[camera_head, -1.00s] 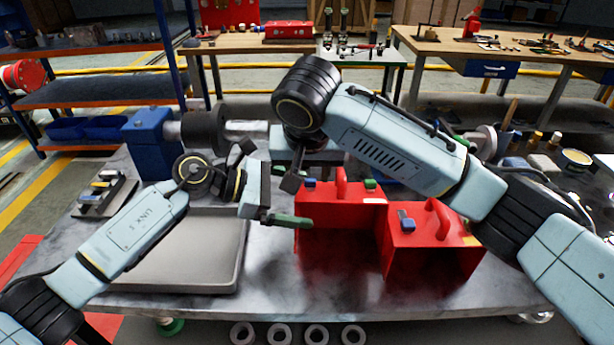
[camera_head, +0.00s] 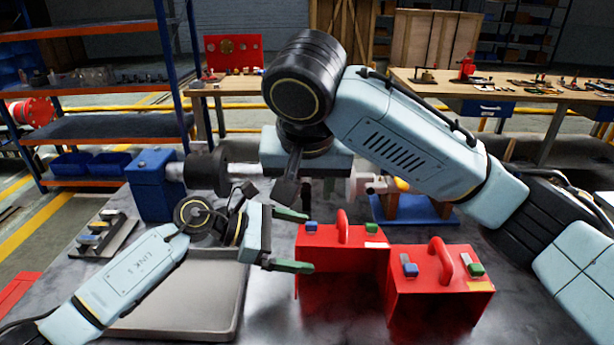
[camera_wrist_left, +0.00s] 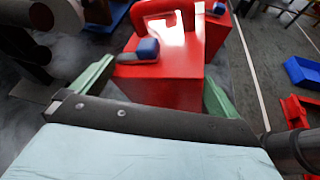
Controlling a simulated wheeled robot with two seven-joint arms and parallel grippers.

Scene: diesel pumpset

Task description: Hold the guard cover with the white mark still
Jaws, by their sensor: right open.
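Two red guard covers with handles stand side by side on the grey table. The left cover (camera_head: 340,263) carries a blue block and a pale white patch on its top; the right cover (camera_head: 440,310) carries a blue and a green block. My left gripper (camera_head: 300,240) is open, its two green fingers apart and pointing at the left cover's side. In the left wrist view the fingers (camera_wrist_left: 155,85) lie either side of a red cover (camera_wrist_left: 165,85) with a blue block and white patch; contact cannot be told. My right gripper (camera_head: 312,170) is above and behind the left cover, its fingers mostly hidden.
A grey tray (camera_head: 190,315) lies under my left arm. A blue pump unit (camera_head: 153,185) with a dark shaft coupling stands at the back left. A small rack (camera_head: 105,238) of coloured blocks is at the far left. Bare table lies in front of the covers.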

